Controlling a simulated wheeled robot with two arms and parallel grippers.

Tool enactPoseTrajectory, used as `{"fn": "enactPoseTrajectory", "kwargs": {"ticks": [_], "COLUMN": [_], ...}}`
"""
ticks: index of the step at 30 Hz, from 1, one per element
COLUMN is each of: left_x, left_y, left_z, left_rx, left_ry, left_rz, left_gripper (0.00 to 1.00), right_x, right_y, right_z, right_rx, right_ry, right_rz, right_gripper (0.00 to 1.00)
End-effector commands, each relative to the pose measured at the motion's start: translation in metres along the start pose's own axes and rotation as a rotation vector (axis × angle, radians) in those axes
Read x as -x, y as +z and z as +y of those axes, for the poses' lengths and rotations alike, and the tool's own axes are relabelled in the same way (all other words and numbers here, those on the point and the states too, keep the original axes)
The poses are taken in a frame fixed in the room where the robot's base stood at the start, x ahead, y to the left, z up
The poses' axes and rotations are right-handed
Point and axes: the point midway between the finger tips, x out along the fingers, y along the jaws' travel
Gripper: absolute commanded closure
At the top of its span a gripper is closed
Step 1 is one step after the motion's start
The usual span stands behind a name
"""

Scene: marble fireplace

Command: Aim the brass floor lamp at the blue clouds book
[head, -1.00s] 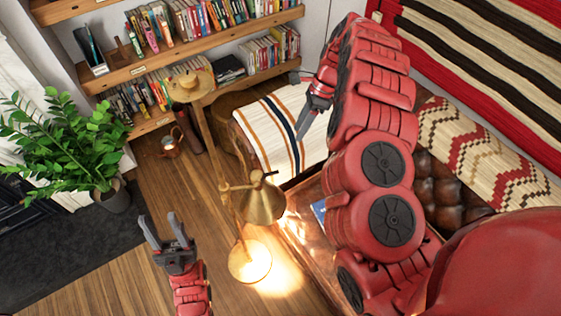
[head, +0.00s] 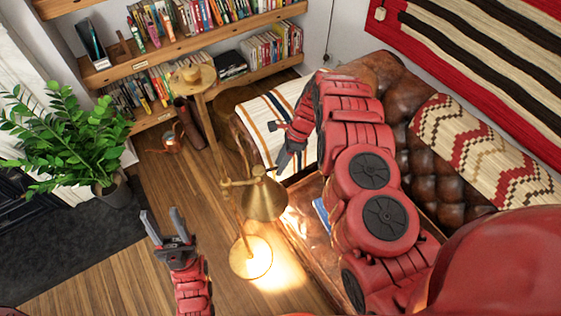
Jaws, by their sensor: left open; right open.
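The brass floor lamp (head: 264,199) stands on the wood floor, its cone shade pointing down and its light falling on its round base (head: 250,258) and the floor beside it. A blue item, probably the blue clouds book (head: 321,212), lies on a brown surface right of the shade; my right arm partly hides it, and its cover cannot be made out. My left gripper (head: 163,220) is open and empty, left of the lamp base. My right gripper (head: 277,147) is open and empty, above and right of the shade, apart from it.
A potted plant (head: 68,145) stands at the left. Bookshelves (head: 165,52) line the back wall. A copper can (head: 170,142) stands on the floor below them. A brown leather sofa (head: 395,75) with a striped throw (head: 270,120) is behind my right arm.

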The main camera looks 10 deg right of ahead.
Motion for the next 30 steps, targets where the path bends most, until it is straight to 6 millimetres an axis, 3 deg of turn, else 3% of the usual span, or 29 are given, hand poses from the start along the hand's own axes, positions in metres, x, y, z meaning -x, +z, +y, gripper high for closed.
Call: {"fn": "enactPoseTrajectory", "kwargs": {"ticks": [10, 18, 30], "left_x": [-0.0008, -0.0007, -0.0008], "left_y": [-0.0001, -0.0001, -0.0002], "left_z": [0.0000, 0.0000, 0.0000], "left_rx": [0.000, 0.000, 0.000], "left_ry": [0.000, 0.000, 0.000], "left_rz": [0.000, 0.000, 0.000], "left_gripper": [0.53, 0.53, 0.53], "right_x": [-0.0041, -0.0039, -0.0037], "right_y": [-0.0005, -0.0005, -0.0005], "right_z": [0.0002, 0.0001, 0.0000], "right_rx": [0.000, 0.000, 0.000], "right_ry": [0.000, 0.000, 0.000], "right_rz": [0.000, 0.001, 0.001], "right_gripper": [0.54, 1.00, 1.00]}}
